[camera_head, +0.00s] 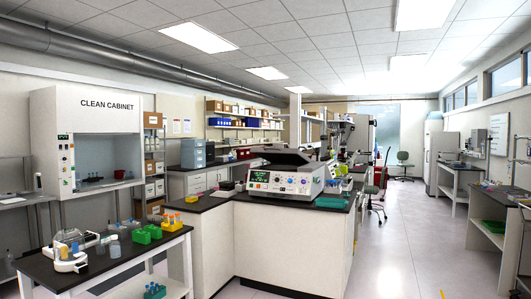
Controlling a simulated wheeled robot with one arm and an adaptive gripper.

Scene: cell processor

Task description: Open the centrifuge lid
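A white benchtop machine (286,182) with a green display and a row of knobs stands on the dark-topped middle counter. Its dark grey lid (283,157) sits tilted over the top; I cannot tell from here whether it is shut or partly raised. A smaller white device (70,262) with a clear rounded cover stands on the dark table at the front left; its cover's state is too small to tell. I cannot tell for sure which of the two is the centrifuge. My gripper is not in view.
The front left table (112,268) also holds green racks (147,233), a yellow rack (171,222) and clear containers. A clean cabinet (90,145) stands behind it. A green tray (330,202) lies right of the middle machine. The floor (400,245) along the right aisle is mostly clear.

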